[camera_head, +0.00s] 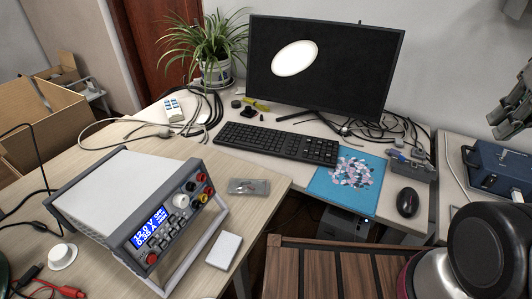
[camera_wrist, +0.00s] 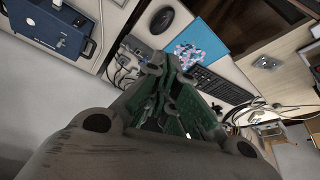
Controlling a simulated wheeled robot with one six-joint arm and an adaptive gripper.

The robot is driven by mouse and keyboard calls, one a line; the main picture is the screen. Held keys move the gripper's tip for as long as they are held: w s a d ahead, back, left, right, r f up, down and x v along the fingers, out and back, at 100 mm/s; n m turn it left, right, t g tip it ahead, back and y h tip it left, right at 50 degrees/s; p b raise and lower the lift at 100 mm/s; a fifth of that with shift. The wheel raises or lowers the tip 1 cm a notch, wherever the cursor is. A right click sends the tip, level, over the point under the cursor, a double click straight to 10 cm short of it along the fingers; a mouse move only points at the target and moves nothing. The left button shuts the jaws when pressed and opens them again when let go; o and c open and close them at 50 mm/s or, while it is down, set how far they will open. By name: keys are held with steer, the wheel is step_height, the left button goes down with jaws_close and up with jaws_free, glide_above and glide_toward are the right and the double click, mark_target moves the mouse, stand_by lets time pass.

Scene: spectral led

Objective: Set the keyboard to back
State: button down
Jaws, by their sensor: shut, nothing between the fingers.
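The black keyboard (camera_head: 275,143) lies flat on the white desk in front of the monitor (camera_head: 322,66), slanting slightly down to the right. It also shows in the wrist view (camera_wrist: 221,86), partly hidden behind my gripper. My gripper (camera_wrist: 167,74) is shut and empty in the wrist view, high above the desk and apart from the keyboard. In the head view, grey parts of my gripper (camera_head: 512,108) show at the right edge, well to the right of the keyboard.
A blue mat (camera_head: 332,188) with a patterned patch and a black mouse (camera_head: 407,202) lie right of the keyboard. Cables and small items lie behind it. A potted plant (camera_head: 216,72) stands back left. A power supply (camera_head: 150,185) stands on the near wooden table. A blue case (camera_head: 497,165) is at right.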

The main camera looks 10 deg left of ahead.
steer(key=w+a+f+n+g, duration=0.35)
steer(key=w+a+f, duration=0.2)
steer(key=a, duration=0.25)
steer(key=n+t, duration=0.4)
steer(key=n, duration=2.6)
glide_toward(264, 160)
steer(key=shift+h, duration=0.5)
steer(key=x, duration=0.6)
steer(key=shift+w+a, duration=0.15)
steer(key=shift+a, duration=0.2)
